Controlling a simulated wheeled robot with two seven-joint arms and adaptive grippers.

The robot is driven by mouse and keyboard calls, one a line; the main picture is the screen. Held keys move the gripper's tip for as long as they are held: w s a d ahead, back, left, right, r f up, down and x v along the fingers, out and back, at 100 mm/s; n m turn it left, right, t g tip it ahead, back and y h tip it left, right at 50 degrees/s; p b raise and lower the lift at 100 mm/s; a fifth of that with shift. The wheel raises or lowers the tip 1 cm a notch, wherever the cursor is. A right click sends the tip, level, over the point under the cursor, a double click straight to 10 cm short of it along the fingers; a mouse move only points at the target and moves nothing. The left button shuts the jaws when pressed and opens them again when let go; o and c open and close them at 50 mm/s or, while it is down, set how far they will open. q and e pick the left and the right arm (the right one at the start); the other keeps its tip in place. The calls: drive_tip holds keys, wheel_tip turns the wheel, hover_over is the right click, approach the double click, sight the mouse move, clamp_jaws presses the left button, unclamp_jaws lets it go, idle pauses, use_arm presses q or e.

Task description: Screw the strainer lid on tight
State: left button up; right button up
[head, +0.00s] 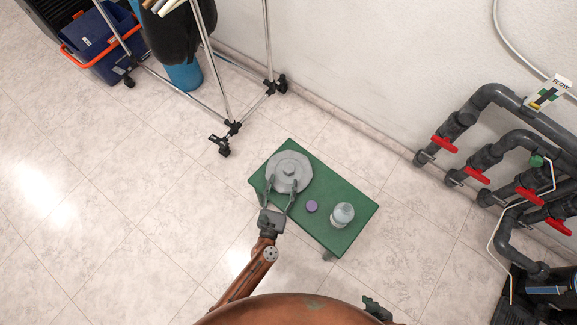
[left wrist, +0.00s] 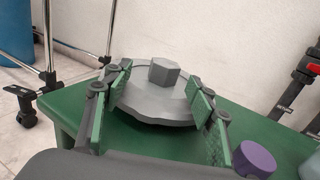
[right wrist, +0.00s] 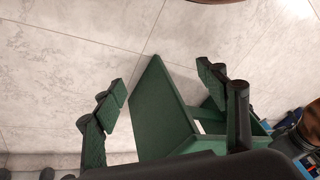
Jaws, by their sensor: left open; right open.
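The grey strainer lid (head: 288,170) is a round disc with a raised hexagonal knob, at the left end of a small green table (head: 335,238). In the left wrist view, the knob (left wrist: 164,71) stands up from the disc. What lies under the disc is hidden. My left gripper (head: 281,184) is open at the near side of the lid. Its two fingers spread to either side of the knob with clear gaps. My right gripper (head: 376,308) is open and empty, low in the head view, apart from the table. The right wrist view shows the table (right wrist: 160,105) beyond its spread fingers.
A purple cap-like piece (head: 311,206) and a pale bottle (head: 342,213) stand on the table right of the lid. Grey pipes with red handles (head: 477,175) line the wall at right. A wheeled metal rack (head: 232,128) stands behind. The floor at left is clear.

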sight(288, 174)
use_arm(q)
drive_tip(key=x, duration=0.2)
drive_tip(key=b+x, duration=0.1)
drive_tip(key=x, duration=0.3)
drive_tip(key=shift+w+d+f, duration=0.1)
drive_tip(key=shift+w+d, duration=0.05)
drive_tip(key=shift+d, duration=0.3)
drive_tip(key=shift+w, duration=0.15)
use_arm(e)
drive_tip(key=shift+w+a+f+t, duration=0.6)
drive_tip(key=shift+w+a+f, duration=0.2)
drive_tip(key=shift+w+f, duration=0.25)
use_arm(q)
drive_tip(key=shift+c, duration=0.4)
use_arm(e)
drive_tip(key=shift+s, duration=0.1)
use_arm(q)
drive_tip(key=c, duration=1.3)
clamp_jaws()
drive_tip(key=shift+r, duration=0.2)
